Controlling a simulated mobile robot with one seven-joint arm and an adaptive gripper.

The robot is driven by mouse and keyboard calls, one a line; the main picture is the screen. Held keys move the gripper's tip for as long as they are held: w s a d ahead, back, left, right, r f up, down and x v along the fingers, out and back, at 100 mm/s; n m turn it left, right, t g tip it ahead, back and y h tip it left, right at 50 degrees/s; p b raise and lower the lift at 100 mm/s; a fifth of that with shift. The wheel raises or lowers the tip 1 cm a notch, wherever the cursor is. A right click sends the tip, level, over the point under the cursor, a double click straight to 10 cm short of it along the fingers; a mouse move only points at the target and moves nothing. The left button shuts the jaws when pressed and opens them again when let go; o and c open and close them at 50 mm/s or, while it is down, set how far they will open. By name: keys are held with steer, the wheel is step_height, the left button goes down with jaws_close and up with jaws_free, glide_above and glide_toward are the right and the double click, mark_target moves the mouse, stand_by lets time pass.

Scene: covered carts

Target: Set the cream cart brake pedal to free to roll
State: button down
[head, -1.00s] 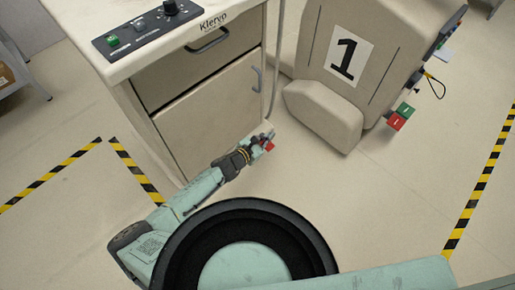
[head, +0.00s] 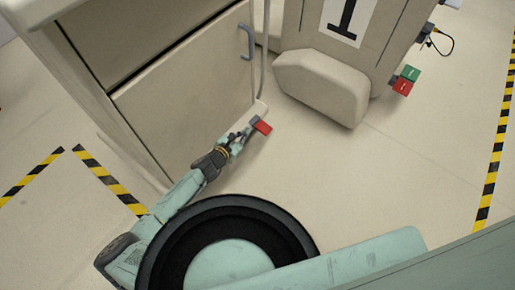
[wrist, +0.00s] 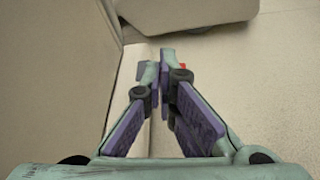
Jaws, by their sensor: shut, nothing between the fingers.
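A cream cabinet-like cart (head: 190,90) with a blue-grey door handle stands at the left. A red pedal plate (head: 263,127) shows low by its front right corner, with a small grey part beside it. My gripper (head: 246,133) is shut and empty, just left of the red plate; I cannot tell whether they touch. In the wrist view my gripper (wrist: 160,62) has its fingertips together, and only a speck of red (wrist: 183,66) shows behind them. The fingers hide most of the pedal there. No marking is readable on the red plate.
A beige covered unit with a number 1 sign (head: 347,18) stands at the right, its rounded block (head: 322,86) jutting forward. A green plate (head: 410,73) and red plate (head: 403,87) stick out at its side. Floor between striped tapes is open.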

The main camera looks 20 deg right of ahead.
steer(key=b, duration=0.9)
glide_toward(264, 128)
step_height(264, 128, down, 3)
steer(key=s+a, duration=0.2)
steer(key=a, duration=0.1)
steer(key=b+x, duration=0.2)
steer(key=x, duration=0.8)
steer(key=shift+a, duration=0.1)
